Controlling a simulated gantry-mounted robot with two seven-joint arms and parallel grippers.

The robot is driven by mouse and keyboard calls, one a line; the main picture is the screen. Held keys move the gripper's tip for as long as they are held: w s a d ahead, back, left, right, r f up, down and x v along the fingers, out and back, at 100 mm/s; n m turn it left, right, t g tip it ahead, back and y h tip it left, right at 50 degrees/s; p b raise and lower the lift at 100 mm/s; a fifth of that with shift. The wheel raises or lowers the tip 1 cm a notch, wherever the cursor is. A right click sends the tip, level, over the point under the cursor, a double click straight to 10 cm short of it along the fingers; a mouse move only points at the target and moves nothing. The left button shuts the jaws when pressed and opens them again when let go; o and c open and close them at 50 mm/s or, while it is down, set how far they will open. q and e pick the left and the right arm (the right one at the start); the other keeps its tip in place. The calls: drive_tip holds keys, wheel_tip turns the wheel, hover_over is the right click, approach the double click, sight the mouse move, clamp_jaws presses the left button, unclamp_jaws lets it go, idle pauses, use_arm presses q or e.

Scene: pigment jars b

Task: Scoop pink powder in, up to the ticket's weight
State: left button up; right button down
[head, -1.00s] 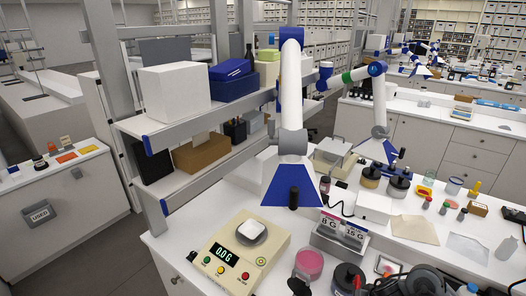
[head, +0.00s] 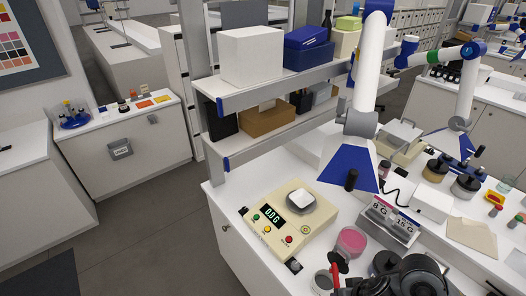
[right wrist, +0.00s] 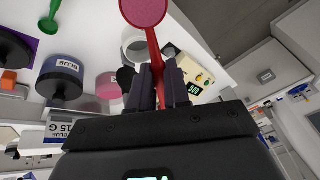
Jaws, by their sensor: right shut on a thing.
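My right gripper (right wrist: 161,88) is shut on the handle of a red scoop (right wrist: 155,50), whose round bowl points away from the fingers. Whether the bowl holds powder I cannot tell. In the head view the red handle (head: 336,281) shows at the bottom, in front of the pink powder jar (head: 351,241), which is open. This jar (right wrist: 108,86) also shows in the right wrist view. The scale (head: 292,222) reads 0.0 G and carries a white weigh boat (head: 301,199). My left gripper is out of view.
A blue-labelled jar (right wrist: 60,75) and a green scoop (right wrist: 51,22) show in the right wrist view. A white arm with a blue hood (head: 345,167) hangs behind the scale. Shelving stands at the back left.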

wheel_tip(320, 180, up, 6)
drive_tip(key=p, duration=0.4)
drive_tip(key=shift+f, duration=0.25)
